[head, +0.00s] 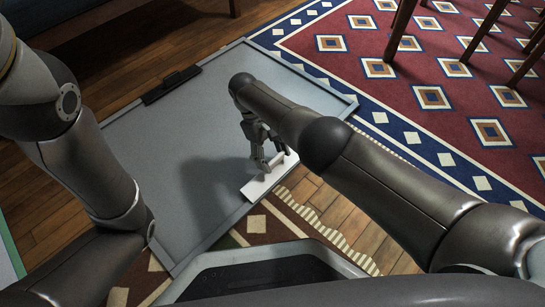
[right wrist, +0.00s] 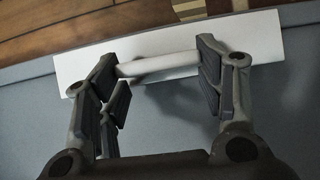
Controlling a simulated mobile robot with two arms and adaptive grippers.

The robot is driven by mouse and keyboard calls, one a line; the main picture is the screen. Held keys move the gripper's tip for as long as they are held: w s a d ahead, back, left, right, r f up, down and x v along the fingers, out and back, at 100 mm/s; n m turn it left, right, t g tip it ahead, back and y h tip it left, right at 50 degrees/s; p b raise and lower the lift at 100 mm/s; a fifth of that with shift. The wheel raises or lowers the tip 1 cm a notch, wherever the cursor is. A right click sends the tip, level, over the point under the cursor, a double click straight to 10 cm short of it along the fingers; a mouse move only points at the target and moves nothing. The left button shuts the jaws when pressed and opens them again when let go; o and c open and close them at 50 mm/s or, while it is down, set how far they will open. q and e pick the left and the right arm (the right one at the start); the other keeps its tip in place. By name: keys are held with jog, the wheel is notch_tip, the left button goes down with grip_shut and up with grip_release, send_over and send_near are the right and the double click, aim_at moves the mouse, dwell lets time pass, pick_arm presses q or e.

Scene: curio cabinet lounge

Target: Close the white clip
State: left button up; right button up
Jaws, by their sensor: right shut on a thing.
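The white clip (head: 258,188) sits on the near right edge of a large grey panel (head: 150,130) on the floor. In the right wrist view the clip (right wrist: 265,36) is a long white plate with a raised round-ended bar across its middle. My right gripper (head: 268,164) reaches down to it. In the right wrist view the gripper's dark pads (right wrist: 157,60) are at both ends of the bar, shut on it. I cannot tell how far the clip is turned. My left arm is at the left; its gripper is out of view.
A black clip (head: 172,84) is on the panel's far left edge. A red and blue patterned rug (head: 430,97) lies beyond, with dark wooden furniture legs (head: 398,28) at the top right. Bare wooden floor (head: 335,212) shows beside the white clip.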

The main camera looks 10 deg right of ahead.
dwell(0.3)
jog(key=o, duration=1)
jog(key=shift+r, duration=0.15)
jog(key=shift+r, duration=4.8)
